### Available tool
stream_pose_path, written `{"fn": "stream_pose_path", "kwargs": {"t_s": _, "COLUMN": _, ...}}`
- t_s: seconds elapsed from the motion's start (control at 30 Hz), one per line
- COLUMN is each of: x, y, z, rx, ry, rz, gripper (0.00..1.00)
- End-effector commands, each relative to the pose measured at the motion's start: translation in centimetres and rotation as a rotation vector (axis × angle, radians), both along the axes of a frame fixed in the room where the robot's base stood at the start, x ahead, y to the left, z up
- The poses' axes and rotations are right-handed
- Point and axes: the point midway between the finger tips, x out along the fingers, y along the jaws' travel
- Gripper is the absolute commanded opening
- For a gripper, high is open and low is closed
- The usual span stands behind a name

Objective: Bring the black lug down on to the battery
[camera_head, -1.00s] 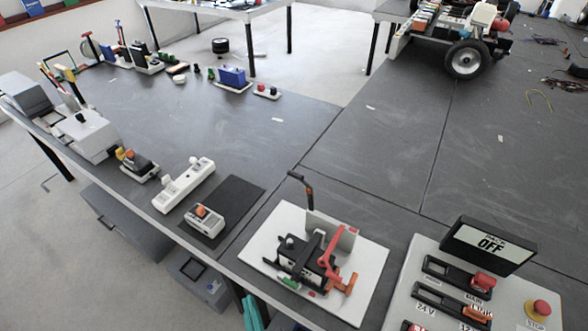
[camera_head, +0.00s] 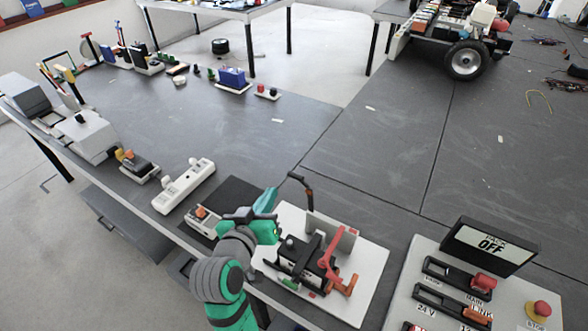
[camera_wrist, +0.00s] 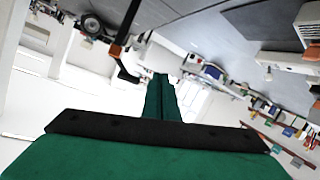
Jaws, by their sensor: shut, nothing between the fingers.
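The battery (camera_head: 296,259) is a dark block on a white board, with a black strap over it and a red lever beside it. A black cable (camera_head: 296,178) with an orange band rises behind it and bends left at its top; I take that end for the black lug. What seems to be the same piece shows in the wrist view (camera_wrist: 119,46), beyond and left of the fingers. My gripper (camera_head: 268,198) is green, shut and empty, raised to the left of the lug and apart from it. The gripper also shows in the wrist view (camera_wrist: 161,80).
The white board (camera_head: 368,270) has an upright grey plate (camera_head: 334,231) behind the battery. A switch panel (camera_head: 400,294) with an "OFF" display (camera_head: 490,245) stands at right. A white device with an orange knob (camera_head: 204,216) lies left of my gripper.

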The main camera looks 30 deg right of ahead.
Motion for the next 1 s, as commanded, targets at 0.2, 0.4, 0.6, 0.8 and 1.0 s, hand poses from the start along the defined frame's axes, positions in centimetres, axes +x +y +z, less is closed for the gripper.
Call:
{"fn": "stream_pose_path", "kwargs": {"t_s": 0.2, "x": 0.0, "y": -1.7, "z": 5.6, "rx": 0.103, "ry": -0.048, "rz": -0.154, "gripper": 0.0}}
{"fn": "stream_pose_path", "kwargs": {"t_s": 0.4, "x": -0.9, "y": -2.4, "z": 9.5, "rx": 0.224, "ry": -0.087, "rz": -0.273, "gripper": 0.0}}
{"fn": "stream_pose_path", "kwargs": {"t_s": 0.6, "x": -1.7, "y": -2.4, "z": 11.7, "rx": 0.314, "ry": -0.111, "rz": -0.342, "gripper": 0.0}}
{"fn": "stream_pose_path", "kwargs": {"t_s": 0.8, "x": -1.8, "y": -2.7, "z": 12.1, "rx": 0.344, "ry": -0.116, "rz": -0.365, "gripper": 0.0}}
{"fn": "stream_pose_path", "kwargs": {"t_s": 1.0, "x": -0.8, "y": -4.7, "z": 10.8, "rx": 0.344, "ry": -0.113, "rz": -0.367, "gripper": 0.0}}
